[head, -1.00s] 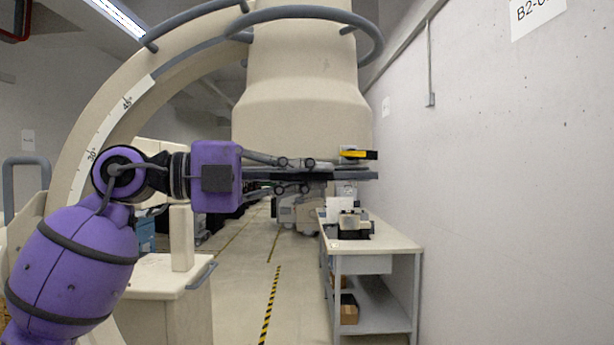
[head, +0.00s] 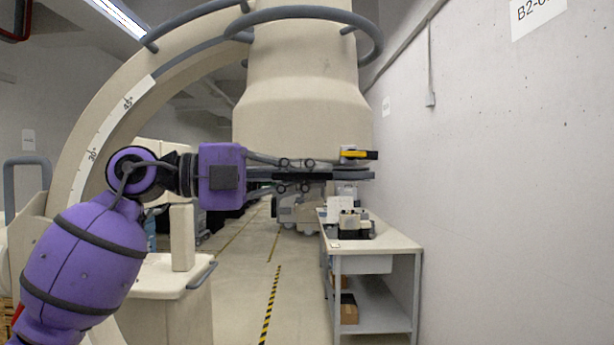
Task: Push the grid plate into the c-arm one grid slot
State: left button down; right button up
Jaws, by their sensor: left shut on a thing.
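The c-arm one (head: 303,105) is a large beige unit with a curved arm, and its round head hangs in the middle of the head view. Under the head is a thin dark layer seen edge-on, where the grid slot lies. The dark grid plate (head: 318,176) shows as a thin strip at this level. My purple left gripper (head: 308,175) reaches in from the left, level, and its fingers are shut on the plate. Fingers and plate overlap, so I cannot tell how deep the plate sits in the slot. My right gripper is not in view.
A yellow and black item (head: 358,155) sits just above the slot's right end. A grey-legged cart (head: 400,243) with devices on top stands at right by the wall (head: 500,180). A beige cabinet (head: 165,290) stands below my left arm. The floor between them is clear.

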aim_at(270, 174)
pick_arm(q)
jog(key=shift+w+r, duration=0.1)
jog(key=shift+w, duration=1.9)
jog(key=shift+w, duration=0.35)
jog(key=c, duration=1.8)
grip_release()
jog(key=shift+o, duration=0.2)
jog(key=v, duration=1.2)
jog(key=shift+c, duration=0.5)
